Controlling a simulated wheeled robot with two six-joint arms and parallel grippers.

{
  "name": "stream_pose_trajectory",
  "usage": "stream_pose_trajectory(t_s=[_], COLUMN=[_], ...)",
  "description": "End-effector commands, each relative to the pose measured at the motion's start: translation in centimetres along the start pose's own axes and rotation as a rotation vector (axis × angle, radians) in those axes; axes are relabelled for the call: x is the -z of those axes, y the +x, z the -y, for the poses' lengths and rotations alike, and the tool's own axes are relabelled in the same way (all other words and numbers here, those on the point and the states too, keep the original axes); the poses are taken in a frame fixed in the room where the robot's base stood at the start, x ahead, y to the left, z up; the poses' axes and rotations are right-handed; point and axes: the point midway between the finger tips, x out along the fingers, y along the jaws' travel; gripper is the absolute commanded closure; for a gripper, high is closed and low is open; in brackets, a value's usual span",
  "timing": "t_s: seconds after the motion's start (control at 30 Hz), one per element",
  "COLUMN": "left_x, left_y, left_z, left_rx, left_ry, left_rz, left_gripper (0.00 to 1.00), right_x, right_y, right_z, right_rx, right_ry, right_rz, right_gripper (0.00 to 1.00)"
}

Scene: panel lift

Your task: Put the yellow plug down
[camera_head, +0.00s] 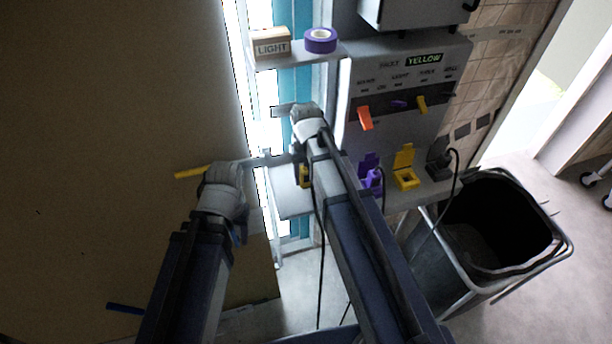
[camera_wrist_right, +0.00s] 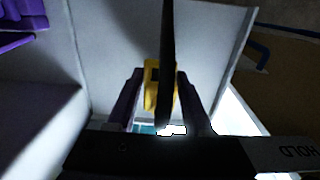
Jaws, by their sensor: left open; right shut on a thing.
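The yellow plug (camera_head: 304,176) shows just left of my right arm, over a small grey shelf (camera_head: 290,205). In the right wrist view the plug (camera_wrist_right: 151,88) sits between the two dark fingers of my right gripper (camera_wrist_right: 157,82), which is shut on it. A black cable crosses in front of it. The pale shelf surface (camera_wrist_right: 110,50) lies behind the plug; I cannot tell whether they touch. My left gripper (camera_head: 222,180) is open beside the brown panel, close to a yellow bar (camera_head: 190,173); its fingertips are not clear.
A grey wall box (camera_head: 400,80) carries coloured switches, with a purple socket (camera_head: 371,178), an open yellow socket (camera_head: 405,170) and a black socket (camera_head: 440,160) below. A dark bin (camera_head: 490,230) stands at right. An upper shelf holds a LIGHT block (camera_head: 271,45) and purple tape (camera_head: 320,40).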

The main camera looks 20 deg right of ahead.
Motion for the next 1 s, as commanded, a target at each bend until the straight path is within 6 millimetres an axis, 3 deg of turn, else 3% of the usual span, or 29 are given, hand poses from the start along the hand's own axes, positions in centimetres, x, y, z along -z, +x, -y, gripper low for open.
stream_pose_trajectory(t_s=[0.03,0.07,0.3,0.67,1.0], left_x=[0.0,0.0,0.0,0.0,-0.2], left_y=[0.4,0.2,0.1,-0.2,-3.3], left_z=[0.0,0.0,0.0,0.0,0.3], left_rx=[0.0,0.0,0.0,0.0,0.0], left_ry=[0.0,0.0,0.0,0.0,0.0], left_rz=[0.0,0.0,0.0,0.0,0.0], left_gripper=[0.5,0.5,0.5,0.5,0.5], right_x=[0.0,0.0,0.0,0.0,0.0], right_y=[0.4,0.2,0.1,-0.2,-3.3], right_z=[0.0,0.0,0.0,0.0,0.0], right_rx=[0.0,0.0,0.0,0.0,0.0], right_ry=[0.0,0.0,0.0,0.0,0.0], right_rz=[0.0,0.0,0.0,0.0,0.0], right_gripper=[1.0,0.45,0.19,0.19,0.19])
